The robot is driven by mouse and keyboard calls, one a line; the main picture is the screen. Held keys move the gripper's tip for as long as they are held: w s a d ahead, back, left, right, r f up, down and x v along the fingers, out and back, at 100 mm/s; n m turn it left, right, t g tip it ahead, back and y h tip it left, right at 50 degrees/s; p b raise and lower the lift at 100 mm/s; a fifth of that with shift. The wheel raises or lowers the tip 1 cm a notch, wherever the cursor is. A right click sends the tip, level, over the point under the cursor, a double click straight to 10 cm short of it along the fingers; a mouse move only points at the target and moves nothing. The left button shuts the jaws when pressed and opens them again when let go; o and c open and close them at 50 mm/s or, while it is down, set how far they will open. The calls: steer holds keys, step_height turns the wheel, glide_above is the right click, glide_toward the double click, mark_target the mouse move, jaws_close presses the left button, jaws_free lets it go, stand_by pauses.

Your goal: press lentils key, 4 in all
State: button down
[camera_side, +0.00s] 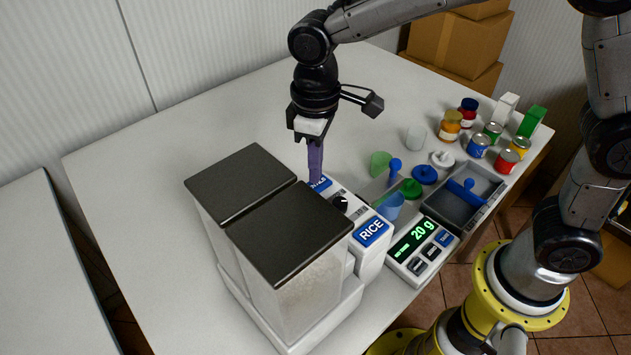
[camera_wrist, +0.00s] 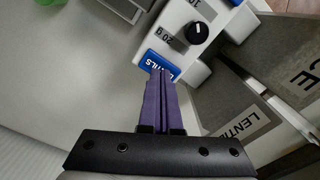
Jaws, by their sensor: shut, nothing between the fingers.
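The dispenser (camera_side: 312,330) has two dark-lidded bins and a front panel with two blue keys. The lentils key (camera_side: 321,184) is partly hidden behind my fingers in the side view; it also shows in the wrist view (camera_wrist: 158,65), with part of its lettering covered. My gripper (camera_side: 315,178) is shut and empty, its purple fingers pointing down at the lentils key. In the wrist view the fingertips (camera_wrist: 164,74) overlap the key's edge; I cannot tell whether they touch it. The rice key (camera_side: 371,232) is clear. The scale display (camera_side: 421,232) reads 20 g.
A black dial (camera_side: 340,204) sits on the panel between the keys, near a "20 g" mark. A blue cup (camera_side: 391,207), green lid (camera_side: 411,188), blue lid (camera_side: 424,175) and grey tray (camera_side: 437,210) stand right of the panel. Several jars and cans are farther right. The table's left side is bare.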

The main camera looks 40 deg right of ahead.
steer(key=shift+f, duration=0.6)
steer(key=shift+f, duration=0.15)
steer(key=shift+r, duration=1.15)
steer(key=shift+f, duration=0.7)
stand_by(0.3)
steer(key=shift+f, duration=0.35)
